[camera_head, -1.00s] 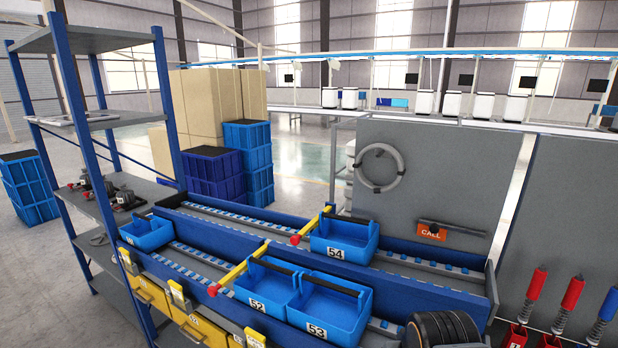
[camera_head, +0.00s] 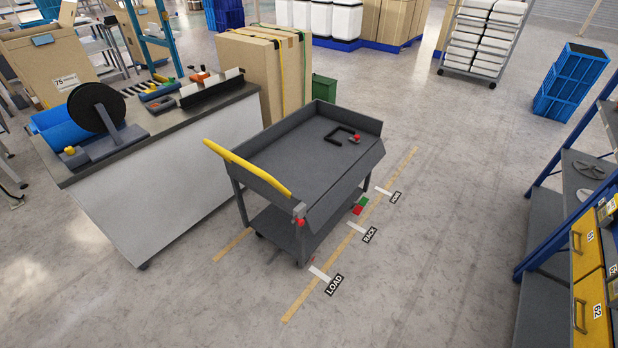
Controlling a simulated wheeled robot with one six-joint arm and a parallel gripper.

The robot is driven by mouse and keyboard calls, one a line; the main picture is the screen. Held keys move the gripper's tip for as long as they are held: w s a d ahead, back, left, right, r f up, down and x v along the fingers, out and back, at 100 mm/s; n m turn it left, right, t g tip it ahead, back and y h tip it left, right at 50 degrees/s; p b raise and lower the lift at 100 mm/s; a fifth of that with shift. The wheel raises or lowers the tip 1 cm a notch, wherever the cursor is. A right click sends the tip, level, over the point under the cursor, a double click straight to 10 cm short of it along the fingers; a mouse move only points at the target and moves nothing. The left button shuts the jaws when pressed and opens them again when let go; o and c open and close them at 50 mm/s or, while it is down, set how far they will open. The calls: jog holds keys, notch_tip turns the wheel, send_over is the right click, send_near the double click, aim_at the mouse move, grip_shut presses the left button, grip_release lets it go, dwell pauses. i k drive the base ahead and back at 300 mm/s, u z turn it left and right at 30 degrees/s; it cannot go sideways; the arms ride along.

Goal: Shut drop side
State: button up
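A grey two-deck cart (camera_head: 305,158) with a yellow push handle (camera_head: 247,167) stands on the floor in the middle of the view. Its drop side (camera_head: 348,186), the long edge panel facing right, is tilted outward and down from the top deck. A red knob (camera_head: 300,222) is at the near corner of that side. A black bracket-like part with a red knob (camera_head: 343,135) lies on the deck towards the far end. My gripper is not in view.
A workbench (camera_head: 155,180) with a blue roll stands close left of the cart. Yellow floor tape (camera_head: 330,262) with labels such as LOAD and RACK runs along its right. A blue-framed shelf (camera_head: 560,200) with yellow bins is at the right edge. Open floor lies between.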

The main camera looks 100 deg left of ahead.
aim_at(318, 215)
jog(key=z, duration=0.25)
jog(key=k, duration=0.1)
jog(key=u, duration=1.4)
jog(key=i, duration=0.75)
jog(key=u, duration=1.3)
jog(key=i, duration=1.7)
jog(key=u, duration=2.6)
